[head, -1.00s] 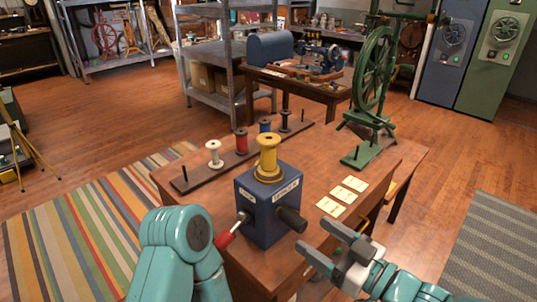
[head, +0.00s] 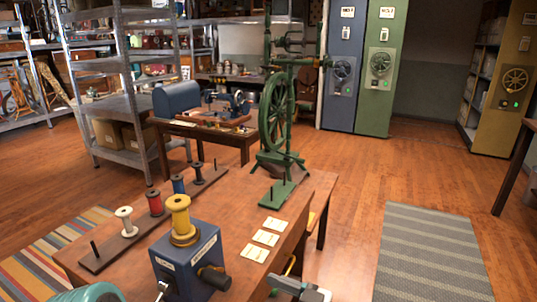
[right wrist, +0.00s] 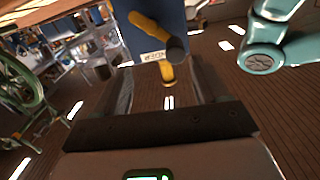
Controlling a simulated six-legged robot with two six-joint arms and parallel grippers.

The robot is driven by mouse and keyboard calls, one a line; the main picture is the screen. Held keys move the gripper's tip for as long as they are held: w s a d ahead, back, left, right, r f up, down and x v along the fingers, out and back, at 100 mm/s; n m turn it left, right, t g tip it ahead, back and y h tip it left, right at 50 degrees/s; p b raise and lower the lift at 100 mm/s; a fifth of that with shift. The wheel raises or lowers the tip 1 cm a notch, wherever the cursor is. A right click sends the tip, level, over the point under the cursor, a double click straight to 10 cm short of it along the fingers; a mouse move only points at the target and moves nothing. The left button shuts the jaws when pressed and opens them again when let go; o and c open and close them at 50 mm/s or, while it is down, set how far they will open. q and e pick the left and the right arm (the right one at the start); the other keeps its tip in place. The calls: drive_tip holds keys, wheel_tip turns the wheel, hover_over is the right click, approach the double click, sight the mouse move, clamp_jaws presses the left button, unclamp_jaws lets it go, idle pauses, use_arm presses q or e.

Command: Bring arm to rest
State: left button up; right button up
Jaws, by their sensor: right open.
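In the head view my right gripper (head: 300,290) is at the bottom edge, in front of the wooden table and right of the blue box. It is open, with nothing between its fingers. The right wrist view shows its two dark fingers (right wrist: 165,80) apart, with the blue box (right wrist: 150,40) beyond them. My left arm (head: 92,293) shows only as a teal piece at the bottom left, and its gripper is out of the frame. The blue box (head: 172,262) stands on the table with a yellow spool (head: 180,217) on top and a dark knob (head: 213,277) on its right side.
A rack with white (head: 125,220), red (head: 155,203) and blue spools lies on the table (head: 236,203). Pale cards (head: 266,238) lie right of the box. A green spinning wheel (head: 275,110) stands behind. Open floor and a striped grey rug (head: 430,250) lie to the right.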

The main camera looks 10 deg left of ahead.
drive_tip(key=s+d+f+m+t+h+p, duration=0.1)
drive_tip(key=d+f+m+h+p, duration=0.25)
drive_tip(key=d+f+m, duration=0.35)
drive_tip(key=s+d+f+m+h+p, duration=0.1)
drive_tip(key=d+f+m+h+p, duration=0.3)
drive_tip(key=f, duration=0.5)
use_arm(q)
wheel_tip(320, 180, up, 10)
use_arm(e)
drive_tip(key=s+d+f+m+g+h, duration=0.2)
drive_tip(key=s+f, duration=0.3)
drive_tip(key=s, duration=0.3)
drive_tip(key=s+d+f+m+g+h, duration=0.2)
drive_tip(key=s+f+g, duration=0.3)
drive_tip(key=s, duration=0.3)
drive_tip(key=shift+s+d+f+h, duration=0.25)
drive_tip(key=shift+d+f+h, duration=0.1)
drive_tip(key=shift+h, duration=0.1)
use_arm(q)
drive_tip(key=shift+c, duration=0.3)
use_arm(e)
drive_tip(key=shift+c, duration=0.3)
use_arm(q)
drive_tip(key=shift+c, duration=0.9)
use_arm(e)
drive_tip(key=c, duration=0.5)
drive_tip(key=shift+w, duration=0.1)
